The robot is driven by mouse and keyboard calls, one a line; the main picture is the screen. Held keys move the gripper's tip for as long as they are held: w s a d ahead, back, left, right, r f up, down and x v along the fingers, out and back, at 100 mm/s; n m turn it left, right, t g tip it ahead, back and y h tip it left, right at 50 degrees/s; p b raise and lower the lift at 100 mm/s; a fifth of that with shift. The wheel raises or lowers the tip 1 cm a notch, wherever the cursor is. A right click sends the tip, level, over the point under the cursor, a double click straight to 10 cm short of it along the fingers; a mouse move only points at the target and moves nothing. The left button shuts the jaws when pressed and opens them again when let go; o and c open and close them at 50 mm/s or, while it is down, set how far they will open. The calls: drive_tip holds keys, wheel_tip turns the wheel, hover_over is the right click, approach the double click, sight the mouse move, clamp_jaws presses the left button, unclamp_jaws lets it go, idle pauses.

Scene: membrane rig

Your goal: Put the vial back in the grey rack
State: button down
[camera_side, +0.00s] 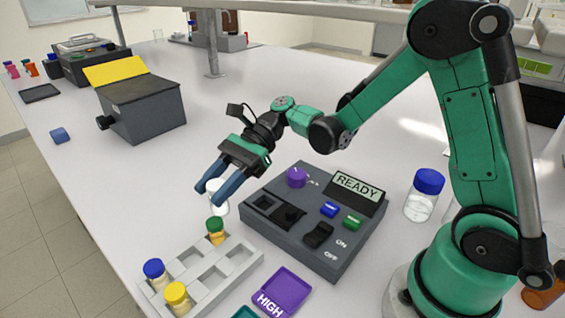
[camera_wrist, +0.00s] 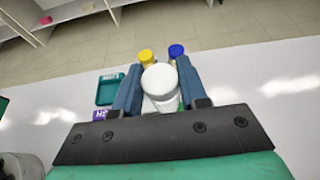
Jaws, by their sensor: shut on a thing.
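My gripper (camera_side: 208,191) is shut on a clear vial with a white cap (camera_side: 219,205), held between the blue fingers. The white cap fills the gap between the fingers in the wrist view (camera_wrist: 160,78). The grey rack (camera_side: 238,258) stands at the front left, just below and in front of the gripper in the side view. It holds a green-capped vial (camera_side: 215,231), a blue-capped vial (camera_side: 155,272) and a yellow-capped vial (camera_side: 177,297); several other slots look empty. In the wrist view the rack is mostly hidden behind the held vial and fingers.
A dark grey device with a READY screen (camera_side: 357,190) stands right of the gripper. A purple HIGH tray (camera_side: 284,290) lies beside the rack. A blue-capped jar (camera_side: 424,195) stands further right. A grey box with a yellow lid (camera_side: 143,107) is behind left. Table between is clear.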

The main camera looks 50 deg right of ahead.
drive_tip(key=shift+s+a+f+n+g+h, duration=0.1)
drive_tip(key=shift+s+f+n+g, duration=0.5)
drive_tip(key=shift+f, duration=0.45)
drive_tip(key=shift+s+f+n+g+h, duration=0.1)
drive_tip(key=shift+s+f+n+g, duration=0.45)
drive_tip(key=shift+f, duration=0.55)
drive_tip(key=shift+s+a+f+n+g+h, duration=0.1)
drive_tip(key=shift+s+f+n+g, duration=0.35)
drive_tip(key=shift+s+f+g, duration=0.45)
drive_tip(key=shift+w+f, duration=0.15)
drive_tip(key=shift+f, duration=0.65)
drive_tip(key=shift+w+f, duration=0.15)
drive_tip(key=shift+f, duration=0.6)
idle(0.4)
drive_tip(key=shift+c, duration=1.4)
unclamp_jaws()
drive_tip(key=shift+r, duration=0.1)
drive_tip(key=shift+r, duration=2.95)
